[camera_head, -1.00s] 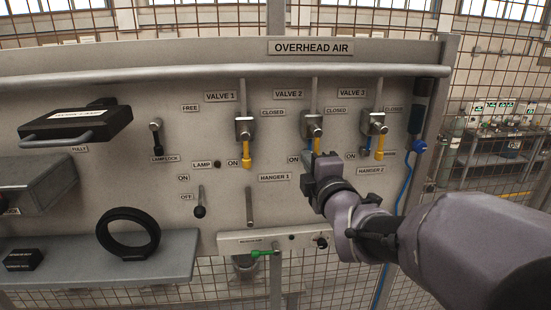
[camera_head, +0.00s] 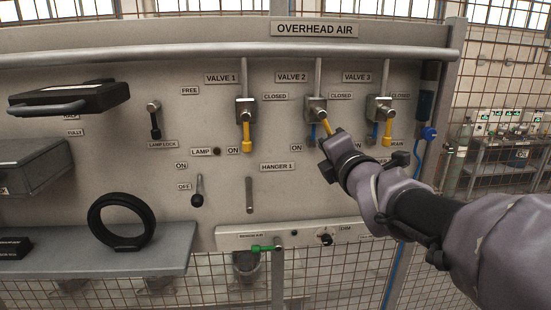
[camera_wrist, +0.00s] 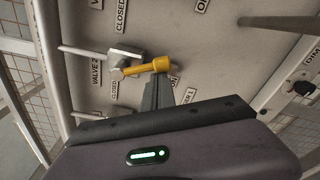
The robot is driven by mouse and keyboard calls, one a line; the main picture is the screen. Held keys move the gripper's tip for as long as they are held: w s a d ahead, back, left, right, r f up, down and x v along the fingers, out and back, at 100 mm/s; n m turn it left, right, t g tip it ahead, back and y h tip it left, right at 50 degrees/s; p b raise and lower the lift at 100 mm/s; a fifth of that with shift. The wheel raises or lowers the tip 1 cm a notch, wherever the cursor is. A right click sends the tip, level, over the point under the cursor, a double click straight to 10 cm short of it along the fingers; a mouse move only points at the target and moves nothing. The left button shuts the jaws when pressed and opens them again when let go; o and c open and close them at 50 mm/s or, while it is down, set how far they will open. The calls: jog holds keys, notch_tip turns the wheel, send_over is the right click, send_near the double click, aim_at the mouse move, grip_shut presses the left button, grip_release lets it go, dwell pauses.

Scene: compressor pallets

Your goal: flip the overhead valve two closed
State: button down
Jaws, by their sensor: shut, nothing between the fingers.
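Valve 2 (camera_head: 316,108) is the middle of three valves on the grey panel, under the label VALVE 2. Its yellow handle (camera_head: 326,127) points down and tilts to the right, away from its ON label. In the wrist view the valve body (camera_wrist: 126,57) and yellow handle (camera_wrist: 148,67) show clearly. My gripper (camera_head: 329,156) is at the lower end of this handle, with its fingers shut and nothing between them. In the wrist view the shut fingers (camera_wrist: 158,94) meet or nearly meet the handle's tip from the side; exact contact is hard to tell.
Valve 1 (camera_head: 246,130) and valve 3 (camera_head: 387,130) hang on either side with handles down. A long rail (camera_head: 200,56) crosses above the valves. A blue hose (camera_head: 408,200) runs at right.

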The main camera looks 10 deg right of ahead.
jog(key=d+r+n+h+b, duration=0.1)
jog(key=d+r+n+b, duration=0.2)
jog(key=n, duration=0.9)
jog(key=shift+d+r, duration=0.55)
jog(key=shift+d, duration=0.5)
jog(key=shift+b, duration=0.35)
notch_tip(320, 180, down, 5)
jog(key=w+b, duration=0.1)
jog(key=b, duration=0.4)
jog(key=s+r+p, duration=0.2)
jog(key=s, duration=0.8)
